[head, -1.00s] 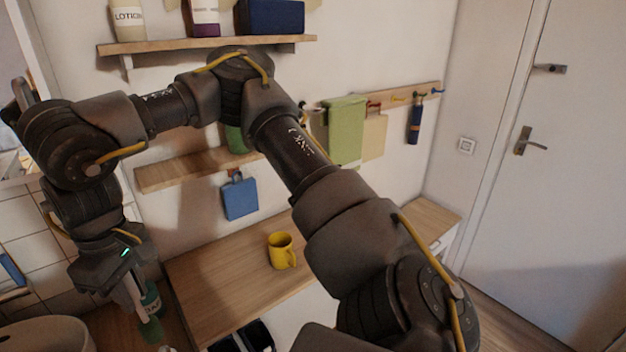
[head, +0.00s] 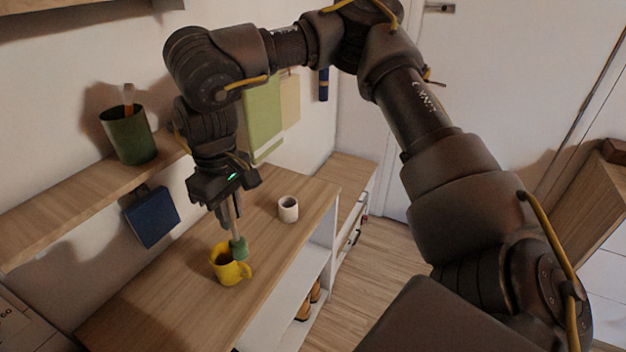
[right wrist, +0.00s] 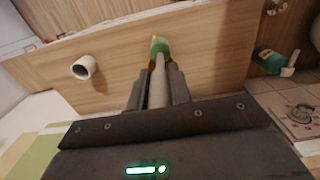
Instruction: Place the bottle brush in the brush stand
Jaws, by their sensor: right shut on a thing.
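My right gripper (head: 228,212) points down over the wooden tabletop and is shut on the bottle brush. The brush has a pale grey handle and a green head (head: 239,248), which points down. In the head view the head overlaps the right rim of a yellow mug (head: 228,268); I cannot tell whether they touch. The right wrist view shows the brush handle between the fingers (right wrist: 157,80) and the green head beyond them. A dark green cup (head: 128,138) with a wooden-handled thing in it stands on the wall shelf. I cannot tell which vessel is the brush stand. My left gripper is out of view.
A white cup (head: 288,209) stands on the tabletop (head: 170,300), right of the yellow mug. A blue board (head: 152,216) hangs below the shelf (head: 80,195). A green towel (head: 263,120) hangs on the wall. The tabletop's near left part is clear.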

